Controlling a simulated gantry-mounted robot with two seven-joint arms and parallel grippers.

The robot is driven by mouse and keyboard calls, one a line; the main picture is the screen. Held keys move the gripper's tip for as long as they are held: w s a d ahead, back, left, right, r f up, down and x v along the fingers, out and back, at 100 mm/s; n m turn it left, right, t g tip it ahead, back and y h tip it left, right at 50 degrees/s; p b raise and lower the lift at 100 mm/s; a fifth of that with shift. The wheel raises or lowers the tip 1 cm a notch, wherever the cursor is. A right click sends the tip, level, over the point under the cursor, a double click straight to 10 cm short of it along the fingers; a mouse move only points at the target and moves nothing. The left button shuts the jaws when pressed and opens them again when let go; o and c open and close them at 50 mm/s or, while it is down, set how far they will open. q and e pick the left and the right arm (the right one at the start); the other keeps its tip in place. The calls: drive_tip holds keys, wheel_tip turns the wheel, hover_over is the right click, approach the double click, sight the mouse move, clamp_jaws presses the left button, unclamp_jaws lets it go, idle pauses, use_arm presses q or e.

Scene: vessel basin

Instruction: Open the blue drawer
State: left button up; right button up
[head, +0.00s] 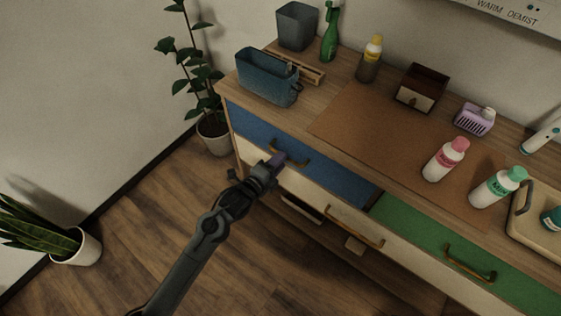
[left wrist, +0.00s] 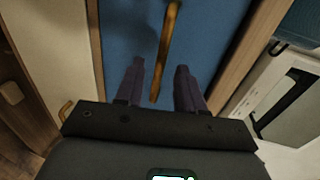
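The blue drawer (head: 335,183) is at the upper left of the cabinet front and looks shut, about level with the green drawer beside it. Its brown bar handle (head: 293,160) is partly hidden by my left gripper (head: 279,159) in the head view. In the left wrist view the blue front (left wrist: 205,30) fills the middle, and the handle (left wrist: 168,45) runs lengthwise between the fingers of my left gripper (left wrist: 159,66). The fingers are apart, with a gap on both sides of the handle. My right gripper is in neither view.
The green drawer (head: 480,262) is to the right, and a cream drawer (head: 325,216) lies below the blue one. The cabinet top holds a blue-grey bin (head: 265,82), bottles and a small wooden box (head: 421,87). Potted plants stand at left; the floor (head: 130,240) between is clear.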

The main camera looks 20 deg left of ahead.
use_arm(q)
drive_tip(key=shift+w+d+f, duration=0.1)
drive_tip(key=shift+w+d, duration=0.05)
drive_tip(key=shift+w, duration=0.4)
drive_tip(key=shift+c, duration=0.3)
clamp_jaws()
